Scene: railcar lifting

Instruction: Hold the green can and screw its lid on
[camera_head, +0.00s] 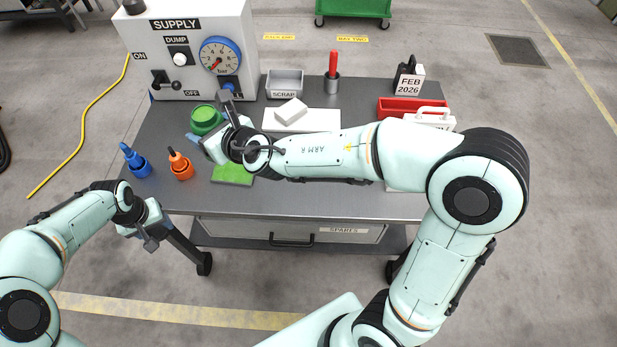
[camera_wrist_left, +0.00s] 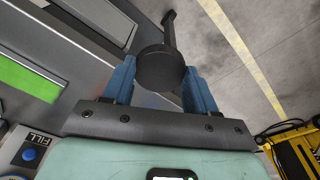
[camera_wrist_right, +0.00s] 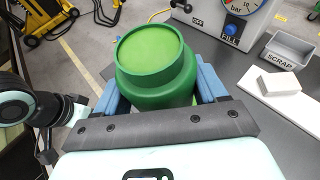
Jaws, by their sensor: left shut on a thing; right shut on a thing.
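The green can (camera_head: 206,118) is at the left part of the bench, its flat round green top facing up in the right wrist view (camera_wrist_right: 150,50). My right gripper (camera_head: 204,137) is shut on the can, with a blue finger on either side of its body. I cannot tell whether the can touches the bench. My left gripper (camera_head: 146,231) is in front of the bench's left front edge, apart from the can. Whether this is the can's lid is unclear.
A blue can (camera_head: 136,161) and an orange can (camera_head: 180,165) stand left of a green mat (camera_head: 232,174). The supply box (camera_head: 188,45) is behind. A scrap bin (camera_head: 284,84) and white block (camera_head: 291,112) lie farther right. My right arm crosses above the bench.

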